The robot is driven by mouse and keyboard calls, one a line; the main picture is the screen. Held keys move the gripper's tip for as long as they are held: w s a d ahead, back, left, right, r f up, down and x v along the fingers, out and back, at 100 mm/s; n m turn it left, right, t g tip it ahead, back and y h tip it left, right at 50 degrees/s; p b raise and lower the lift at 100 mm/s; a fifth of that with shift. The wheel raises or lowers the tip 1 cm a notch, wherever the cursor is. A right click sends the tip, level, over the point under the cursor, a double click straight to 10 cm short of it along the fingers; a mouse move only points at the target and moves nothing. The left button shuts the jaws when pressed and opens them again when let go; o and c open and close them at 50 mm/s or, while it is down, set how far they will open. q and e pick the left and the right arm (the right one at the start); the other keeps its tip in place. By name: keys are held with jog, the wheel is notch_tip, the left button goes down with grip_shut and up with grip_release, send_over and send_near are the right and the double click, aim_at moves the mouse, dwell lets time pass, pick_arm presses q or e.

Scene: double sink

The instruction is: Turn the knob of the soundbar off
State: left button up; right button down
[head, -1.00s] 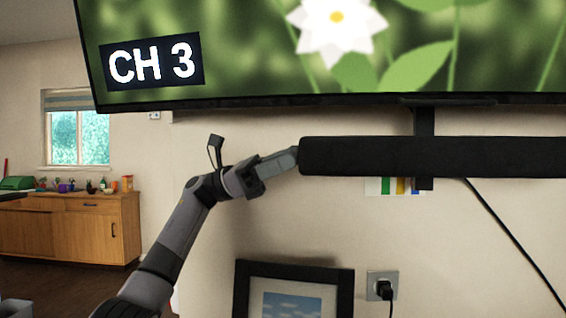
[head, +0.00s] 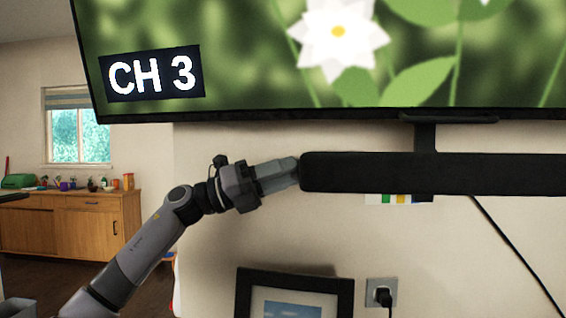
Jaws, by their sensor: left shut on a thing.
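The soundbar (head: 430,173) is a long black bar mounted under the TV, running off the right edge of the head view. My left gripper (head: 294,170) is at the soundbar's left end, with its fingertips right against that end. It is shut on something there. The knob itself is hidden by the fingers, so its position cannot be seen. My right gripper is not in view.
The TV (head: 340,60) above shows a white flower and "CH 3". A bracket (head: 425,137) joins it to the soundbar. Below are a framed picture (head: 295,277), a wall outlet (head: 381,293) and a hanging cable (head: 520,254). A wooden cabinet (head: 80,226) stands far left.

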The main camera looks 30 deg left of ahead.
pick_arm(q)
jog(key=shift+s+r+n+y+p, duration=0.15)
jog(key=shift+n+y+p, duration=0.45)
jog(key=shift+n, duration=1.3)
jog(key=shift+r+n+y+p, duration=0.2)
jog(key=shift+n+y, duration=0.65)
jog(key=shift+n, duration=1.05)
jog(key=shift+s+r+n+y+p, duration=0.15)
jog(key=shift+n+y+p, duration=0.45)
jog(key=shift+n, duration=1.3)
jog(key=shift+w, duration=0.1)
jog(key=o, duration=1)
jog(key=shift+o, duration=0.2)
jog(key=shift+b, duration=0.3)
